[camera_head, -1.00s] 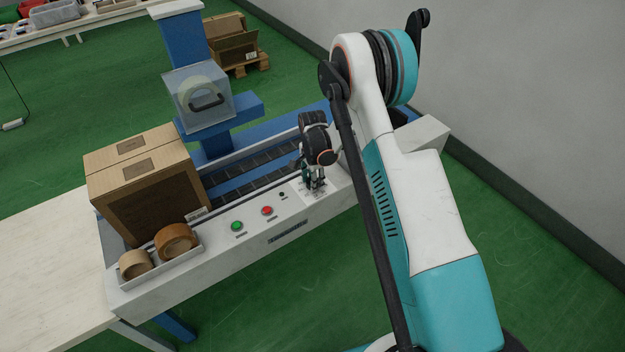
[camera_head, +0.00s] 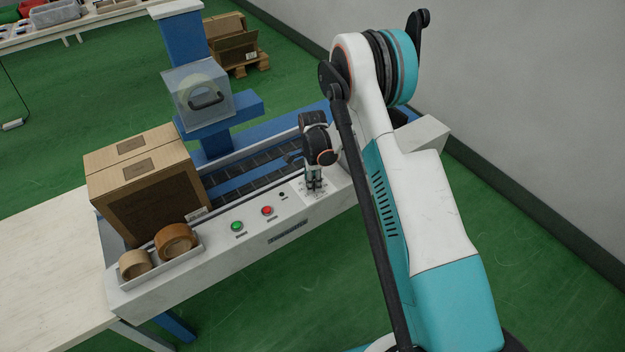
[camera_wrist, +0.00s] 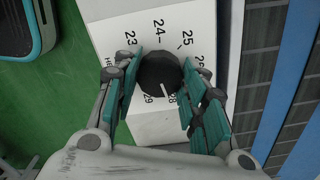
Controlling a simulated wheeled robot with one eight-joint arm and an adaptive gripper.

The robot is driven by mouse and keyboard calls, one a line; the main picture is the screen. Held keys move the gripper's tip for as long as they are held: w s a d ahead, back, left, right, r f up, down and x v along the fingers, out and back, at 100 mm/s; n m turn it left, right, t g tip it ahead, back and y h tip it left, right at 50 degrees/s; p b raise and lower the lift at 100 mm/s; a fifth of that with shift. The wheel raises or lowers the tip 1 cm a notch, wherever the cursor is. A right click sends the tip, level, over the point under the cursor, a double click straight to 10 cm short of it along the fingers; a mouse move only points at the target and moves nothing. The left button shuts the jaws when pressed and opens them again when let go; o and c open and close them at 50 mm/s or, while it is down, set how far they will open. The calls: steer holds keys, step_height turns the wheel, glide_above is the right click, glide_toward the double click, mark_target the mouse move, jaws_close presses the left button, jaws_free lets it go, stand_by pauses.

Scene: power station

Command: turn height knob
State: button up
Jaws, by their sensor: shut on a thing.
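The height knob (camera_wrist: 160,72) is a round black dial with a white pointer line, set on a white panel with printed numbers around it. In the wrist view its pointer is toward the lower part of the scale, near 28. My gripper (camera_wrist: 158,80) has its teal-padded fingers on either side of the knob, shut on it. In the head view my gripper (camera_head: 314,183) reaches down to the panel at the right part of the machine's front ledge. The knob is hidden there behind the fingers.
A green button (camera_head: 236,226) and a red button (camera_head: 267,211) sit left of my gripper on the ledge. A cardboard box (camera_head: 150,185) stands on the conveyor's left end, with tape rolls (camera_head: 176,239) in a tray before it. A blue column (camera_head: 184,40) rises behind.

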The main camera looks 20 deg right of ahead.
steer(key=o, duration=1.1)
steer(key=shift+c, duration=0.2)
step_height(320, 180, up, 12)
